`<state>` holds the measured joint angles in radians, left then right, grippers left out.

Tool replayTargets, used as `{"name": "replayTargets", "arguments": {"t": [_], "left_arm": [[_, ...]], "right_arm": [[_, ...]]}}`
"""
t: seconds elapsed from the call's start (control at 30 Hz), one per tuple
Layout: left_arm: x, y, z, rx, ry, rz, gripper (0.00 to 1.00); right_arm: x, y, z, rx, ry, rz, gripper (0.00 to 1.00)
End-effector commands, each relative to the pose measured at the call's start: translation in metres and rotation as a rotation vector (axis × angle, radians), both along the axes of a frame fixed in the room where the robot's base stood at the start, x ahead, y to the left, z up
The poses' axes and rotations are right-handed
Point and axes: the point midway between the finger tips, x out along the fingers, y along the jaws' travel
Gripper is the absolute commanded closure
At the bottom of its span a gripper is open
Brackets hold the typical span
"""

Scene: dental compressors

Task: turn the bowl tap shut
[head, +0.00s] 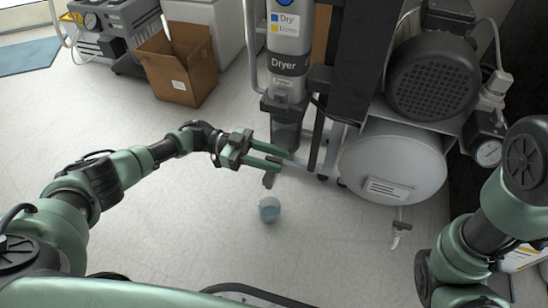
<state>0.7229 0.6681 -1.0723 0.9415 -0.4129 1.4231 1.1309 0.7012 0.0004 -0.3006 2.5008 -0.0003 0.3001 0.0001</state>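The dryer (290,50) stands upright with a dark, see-through bowl (287,135) at its lower end. My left gripper (285,160) reaches in from the left, its two green fingers apart, with the tips just below and beside the bowl. A small grey spout-like piece (268,181) hangs just below the fingers; it may belong to the bowl tap. The tap's handle is hidden or too small to make out, and I cannot tell whether the fingers touch it. My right arm shows at the right edge, but its gripper is out of view.
A small clear cup (269,209) with bluish liquid stands on the floor below the spout. A white tank (392,168) with a motor (433,77) is to the right, with a drain valve (398,234) under it. A cardboard box (178,65) sits at back left. Floor between is clear.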

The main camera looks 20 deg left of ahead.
Motion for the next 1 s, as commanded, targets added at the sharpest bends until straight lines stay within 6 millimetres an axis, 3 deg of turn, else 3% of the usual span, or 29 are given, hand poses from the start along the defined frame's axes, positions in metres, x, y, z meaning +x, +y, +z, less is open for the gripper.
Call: {"name": "replayTargets", "arguments": {"t": [0.17, 0.6, 1.0], "left_arm": [[0.001, 0.007, 0.000, 0.002, 0.000, 0.003, 0.65], [0.005, 0.071, -0.001, 0.001, 0.001, 0.001, 0.65], [0.004, 0.077, 0.000, 0.000, 0.000, -0.001, 0.65]], "right_arm": [[0.000, 0.000, 0.002, 0.000, 0.000, 0.000, 0.65], [0.000, 0.000, 0.007, 0.000, 0.001, 0.000, 0.65], [0.001, 0.000, 0.007, 0.000, 0.002, -0.001, 0.65]]}}
